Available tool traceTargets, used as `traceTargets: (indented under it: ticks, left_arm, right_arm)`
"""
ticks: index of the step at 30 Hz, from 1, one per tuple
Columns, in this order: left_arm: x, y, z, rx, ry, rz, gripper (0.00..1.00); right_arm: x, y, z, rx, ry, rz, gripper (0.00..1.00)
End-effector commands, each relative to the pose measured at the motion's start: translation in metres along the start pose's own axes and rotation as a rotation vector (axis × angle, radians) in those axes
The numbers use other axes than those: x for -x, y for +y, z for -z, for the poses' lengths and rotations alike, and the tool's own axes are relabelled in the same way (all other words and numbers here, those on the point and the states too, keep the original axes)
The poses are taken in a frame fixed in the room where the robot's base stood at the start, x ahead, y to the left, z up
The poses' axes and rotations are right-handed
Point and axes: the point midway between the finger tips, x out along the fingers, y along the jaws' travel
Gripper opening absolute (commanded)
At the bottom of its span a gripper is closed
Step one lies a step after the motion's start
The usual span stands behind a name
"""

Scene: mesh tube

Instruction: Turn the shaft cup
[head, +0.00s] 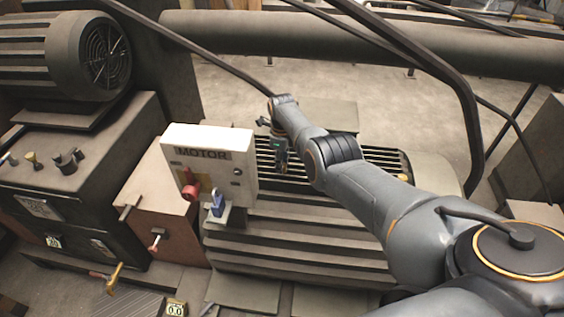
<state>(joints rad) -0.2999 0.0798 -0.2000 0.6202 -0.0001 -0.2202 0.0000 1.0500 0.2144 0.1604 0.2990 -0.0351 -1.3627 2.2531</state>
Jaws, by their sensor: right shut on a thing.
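My right arm reaches in from the right, and its right gripper (282,168) points down over the slatted dark top of the motor casing (300,232), just right of the white MOTOR box (208,160). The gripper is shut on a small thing. That thing is hidden by the fingers and too small to make out. I cannot pick out the shaft cup clearly. My left gripper is not in view.
The MOTOR box carries a red knob (191,191) and a blue padlock (217,204). A dark cabinet (70,190) with knobs stands left, under a large finned motor (60,55). A thick pipe (350,40) and black bars (470,110) cross behind and above my arm.

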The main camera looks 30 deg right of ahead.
Motion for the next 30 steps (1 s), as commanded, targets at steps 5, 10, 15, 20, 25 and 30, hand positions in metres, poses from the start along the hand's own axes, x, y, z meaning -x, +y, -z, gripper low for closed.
traceTargets:
  ticks: [5, 10, 15, 20, 25, 30]
  left_arm:
    - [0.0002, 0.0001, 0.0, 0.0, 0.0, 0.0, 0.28]
    - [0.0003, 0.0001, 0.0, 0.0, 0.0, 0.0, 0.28]
    - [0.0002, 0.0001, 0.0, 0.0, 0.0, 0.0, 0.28]
    - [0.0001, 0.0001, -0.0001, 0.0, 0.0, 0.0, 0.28]
    - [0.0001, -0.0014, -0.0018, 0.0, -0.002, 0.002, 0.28]
    - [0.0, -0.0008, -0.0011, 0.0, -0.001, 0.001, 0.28]
  right_arm:
    - [0.0032, -0.0027, -0.0013, -0.006, -0.004, 0.008, 0.0]
    - [0.0033, -0.0027, -0.0013, -0.006, -0.005, 0.008, 0.0]
    - [0.0029, -0.0024, -0.0011, -0.005, -0.004, 0.006, 0.53]
    - [0.0017, -0.0014, -0.0006, -0.005, -0.003, 0.004, 0.54]
    - [0.0015, -0.0009, -0.0006, -0.004, -0.002, 0.002, 0.54]
    - [0.0079, -0.0012, -0.0013, -0.004, -0.003, 0.003, 0.54]
